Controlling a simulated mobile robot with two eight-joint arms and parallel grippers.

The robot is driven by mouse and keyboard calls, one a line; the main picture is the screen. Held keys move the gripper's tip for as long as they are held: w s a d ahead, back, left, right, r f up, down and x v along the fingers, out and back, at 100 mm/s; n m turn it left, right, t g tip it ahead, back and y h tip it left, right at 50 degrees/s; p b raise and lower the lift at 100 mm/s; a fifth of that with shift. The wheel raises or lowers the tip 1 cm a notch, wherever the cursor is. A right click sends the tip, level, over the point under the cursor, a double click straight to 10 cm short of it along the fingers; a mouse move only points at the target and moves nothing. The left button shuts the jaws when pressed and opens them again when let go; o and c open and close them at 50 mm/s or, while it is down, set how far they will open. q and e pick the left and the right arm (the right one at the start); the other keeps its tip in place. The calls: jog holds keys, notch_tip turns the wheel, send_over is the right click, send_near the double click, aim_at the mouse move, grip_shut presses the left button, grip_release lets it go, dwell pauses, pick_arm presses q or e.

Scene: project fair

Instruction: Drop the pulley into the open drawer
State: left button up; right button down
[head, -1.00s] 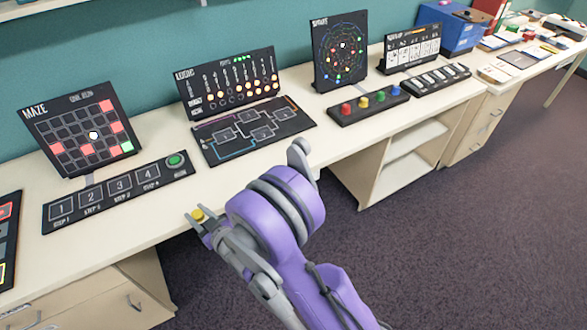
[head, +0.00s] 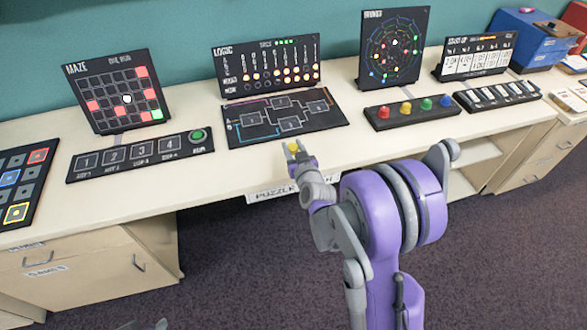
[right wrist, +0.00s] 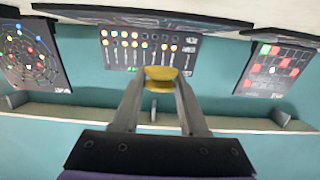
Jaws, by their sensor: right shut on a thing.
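My right gripper (head: 296,150) is shut on the yellow pulley (head: 293,147), just over the front edge of the desk below the logic panel. In the right wrist view, the pulley (right wrist: 161,78) sits between the two fingertips (right wrist: 160,88), its round top facing the camera. No open drawer can be made out. Drawer fronts with handles show under the desk at the left (head: 60,268) and at the right edge (head: 568,146); both look closed. Small grey parts at the lower left of the head view may be my left gripper (head: 148,324); its jaws cannot be read.
The desk (head: 225,180) carries a maze panel (head: 117,90), a logic panel (head: 266,68), a spider panel (head: 393,48), button strips and a blue box (head: 535,40). A puzzle label (head: 272,193) is on the desk's front edge. Below is open floor (head: 235,262).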

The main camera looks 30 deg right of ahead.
notch_tip(320, 180, down, 8)
jog(key=shift+a+f+b, duration=0.1)
jog(key=shift+f+b, duration=0.15)
jog(key=shift+b, duration=0.85)
jog(key=shift+r, duration=0.1)
jog(key=c, duration=0.9)
grip_release()
jog(key=shift+f, duration=0.2)
jog(key=o, duration=0.5)
jog(key=shift+c, duration=0.2)
